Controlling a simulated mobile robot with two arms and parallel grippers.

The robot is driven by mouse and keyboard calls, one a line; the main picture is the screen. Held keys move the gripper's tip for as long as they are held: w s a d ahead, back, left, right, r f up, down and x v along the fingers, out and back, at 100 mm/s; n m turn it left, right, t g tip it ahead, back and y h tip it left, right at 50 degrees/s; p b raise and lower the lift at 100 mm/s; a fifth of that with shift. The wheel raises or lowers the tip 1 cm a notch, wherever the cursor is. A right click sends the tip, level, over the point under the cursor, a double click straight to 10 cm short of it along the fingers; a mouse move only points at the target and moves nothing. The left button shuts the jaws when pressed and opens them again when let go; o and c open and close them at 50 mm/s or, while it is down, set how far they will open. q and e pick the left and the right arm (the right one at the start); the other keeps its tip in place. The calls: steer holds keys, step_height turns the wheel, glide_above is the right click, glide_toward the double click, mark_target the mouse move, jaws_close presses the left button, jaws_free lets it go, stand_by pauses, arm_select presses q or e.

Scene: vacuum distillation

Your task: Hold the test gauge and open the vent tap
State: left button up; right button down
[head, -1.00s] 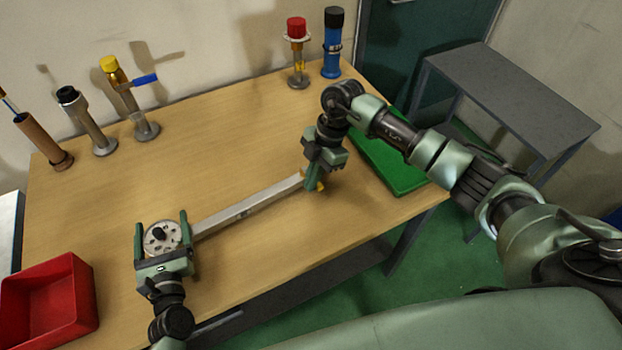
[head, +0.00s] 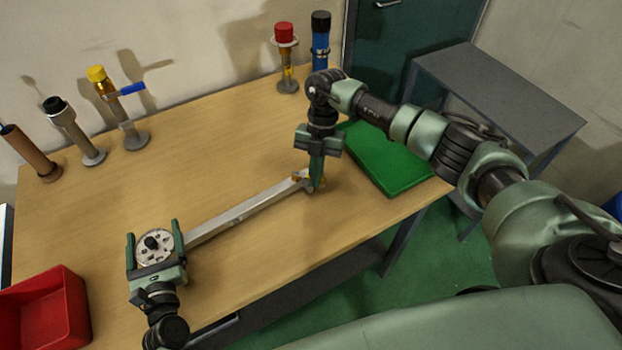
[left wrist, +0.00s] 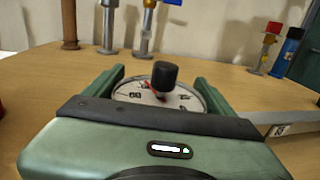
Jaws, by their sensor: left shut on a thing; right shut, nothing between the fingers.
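The test gauge has a round white dial (head: 155,246) with a black knob in its middle, and a long flat metal bar (head: 240,214) runs from it to the right. My left gripper (head: 154,240) is shut on the gauge, one finger on each side of the dial. The dial also shows in the left wrist view (left wrist: 185,96), its lower part hidden behind my gripper body.
A red bin (head: 45,312) is at the front left and a green mat (head: 385,160) at the right. Several upright fittings stand along the back, including one with a yellow cap (head: 97,73) and one with a red cap (head: 284,30).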

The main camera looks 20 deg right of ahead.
steer(key=n, duration=0.1)
steer(key=w+d+n, duration=0.1)
steer(key=shift+w+d+n+h, duration=0.1)
steer(key=shift+n+h, duration=0.3)
steer(key=w+n, duration=0.1)
steer(key=n, duration=0.1)
steer(key=d+n+h, duration=0.1)
steer(key=n, duration=0.1)
steer(key=shift+w+g, duration=0.4)
steer(key=shift+a, duration=0.1)
steer(key=shift+a, duration=0.75)
steer(key=shift+s, duration=0.1)
